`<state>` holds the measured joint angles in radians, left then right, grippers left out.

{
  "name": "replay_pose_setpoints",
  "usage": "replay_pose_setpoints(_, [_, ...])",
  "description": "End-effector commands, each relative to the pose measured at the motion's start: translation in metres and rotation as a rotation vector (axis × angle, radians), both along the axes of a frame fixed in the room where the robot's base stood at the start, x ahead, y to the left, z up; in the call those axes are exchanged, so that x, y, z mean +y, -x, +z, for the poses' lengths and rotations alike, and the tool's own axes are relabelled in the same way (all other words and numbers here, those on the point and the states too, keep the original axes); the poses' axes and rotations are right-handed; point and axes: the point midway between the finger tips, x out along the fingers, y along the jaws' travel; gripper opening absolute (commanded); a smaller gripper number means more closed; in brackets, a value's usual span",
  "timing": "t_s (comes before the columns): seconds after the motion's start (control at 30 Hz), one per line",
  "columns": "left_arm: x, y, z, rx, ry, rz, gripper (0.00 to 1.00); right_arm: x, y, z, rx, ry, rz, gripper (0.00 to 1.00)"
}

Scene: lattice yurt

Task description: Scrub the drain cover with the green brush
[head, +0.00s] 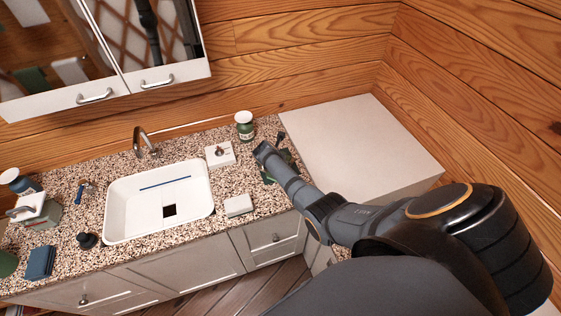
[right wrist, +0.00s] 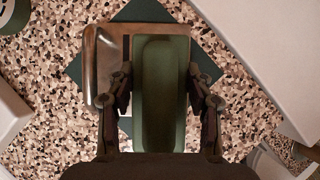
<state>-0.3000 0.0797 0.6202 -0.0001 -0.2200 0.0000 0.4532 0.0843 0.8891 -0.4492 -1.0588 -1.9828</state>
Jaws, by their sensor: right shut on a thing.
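The green brush (right wrist: 160,95) shows in the right wrist view as a long green block between the fingers of my right gripper (right wrist: 160,80). The gripper is shut on it. In the head view my right gripper (head: 264,152) is low over the counter right of the sink, and the brush is hard to make out there. A shiny metal piece (right wrist: 104,60) lies beside and partly under the brush, over a dark green mat (right wrist: 143,10). A dark square (head: 169,210) is in the white sink basin (head: 120,205); I cannot tell whether it is the drain cover. My left gripper is out of view.
The faucet (head: 141,141) rises behind the basin. A blue strip (head: 165,183) lies in the sink. Bottles and boxes crowd the left counter.

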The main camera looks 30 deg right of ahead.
Motion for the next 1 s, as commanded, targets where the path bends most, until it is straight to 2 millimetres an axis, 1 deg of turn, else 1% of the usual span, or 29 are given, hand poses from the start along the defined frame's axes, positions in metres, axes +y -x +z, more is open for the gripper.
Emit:
replay_pose_setpoints(0.1, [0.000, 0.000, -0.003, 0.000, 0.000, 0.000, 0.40, -0.008, -0.005, 0.002, -0.002, 0.003, 0.000, 0.27])
replay_pose_setpoints(0.27, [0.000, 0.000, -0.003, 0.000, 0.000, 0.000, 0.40, -0.010, -0.006, 0.002, -0.003, 0.003, 0.000, 0.27])
replay_pose_setpoints(0.5, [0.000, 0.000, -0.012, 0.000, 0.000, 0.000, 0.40, -0.022, -0.014, -0.001, -0.004, 0.004, -0.002, 0.27])
replay_pose_setpoints(0.73, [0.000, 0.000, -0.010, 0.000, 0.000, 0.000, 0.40, -0.022, -0.013, 0.000, -0.003, 0.003, -0.001, 0.27])
replay_pose_setpoints(0.83, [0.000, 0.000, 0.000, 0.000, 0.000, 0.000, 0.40, -0.022, -0.014, 0.011, -0.003, 0.004, -0.001, 0.27])
replay_pose_setpoints(1.0, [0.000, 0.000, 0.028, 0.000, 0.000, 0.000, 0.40, -0.022, -0.014, 0.038, -0.004, 0.004, 0.000, 0.27])
